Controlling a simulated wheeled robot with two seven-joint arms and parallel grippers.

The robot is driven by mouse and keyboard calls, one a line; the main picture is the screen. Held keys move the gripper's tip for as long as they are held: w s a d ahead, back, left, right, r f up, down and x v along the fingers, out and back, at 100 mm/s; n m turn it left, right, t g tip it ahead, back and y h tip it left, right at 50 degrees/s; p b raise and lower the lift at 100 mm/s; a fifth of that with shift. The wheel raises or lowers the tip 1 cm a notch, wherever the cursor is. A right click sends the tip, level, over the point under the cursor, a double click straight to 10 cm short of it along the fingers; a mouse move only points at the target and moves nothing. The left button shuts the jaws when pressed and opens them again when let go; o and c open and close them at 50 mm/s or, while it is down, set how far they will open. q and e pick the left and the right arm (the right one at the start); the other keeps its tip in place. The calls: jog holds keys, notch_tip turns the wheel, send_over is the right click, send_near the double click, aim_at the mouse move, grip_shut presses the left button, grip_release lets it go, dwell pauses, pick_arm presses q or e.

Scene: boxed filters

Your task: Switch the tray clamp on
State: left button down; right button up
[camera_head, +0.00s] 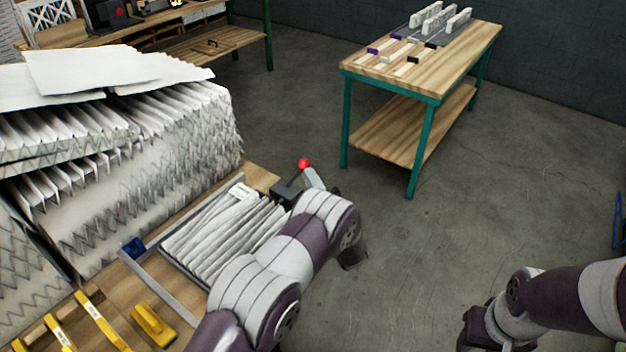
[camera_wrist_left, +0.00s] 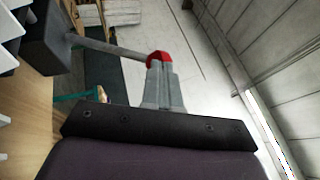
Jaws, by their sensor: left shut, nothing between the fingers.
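The tray clamp is a dark box (camera_head: 285,191) at the right edge of the wooden bench, with a lever ending in a red knob (camera_head: 304,163). In the left wrist view the clamp's dark box (camera_wrist_left: 40,42) is at upper left, and its grey lever runs right to the red knob (camera_wrist_left: 159,57). My left gripper (camera_head: 314,177) is shut with nothing held; its fingertips are right at the knob, and the wrist view shows the closed fingers (camera_wrist_left: 161,80) overlapping it. I cannot tell whether they touch. The tray (camera_head: 196,222) holds a pleated white filter. My right gripper (camera_head: 472,330) is partly cut off at lower right.
Stacked pleated filters (camera_head: 130,170) fill the left. A yellow-handled tool (camera_head: 152,325), yellow strips (camera_head: 100,320) and a blue piece (camera_head: 134,248) lie on the bench. A green-legged table (camera_head: 430,75) stands at the back right. Open floor lies between.

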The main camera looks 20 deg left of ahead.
pick_arm(q)
jog(key=w+a+r+n+g+h+p, duration=0.2)
jog(key=a+g+h+p, duration=0.1)
jog(key=a+p, duration=0.2)
jog(key=w+a+r+n+g+h+p, duration=0.2)
jog(key=a+g+h+p, duration=0.1)
jog(key=a+p, duration=0.3)
jog(key=shift+w+a, duration=0.3)
jog(key=shift+a, duration=0.75)
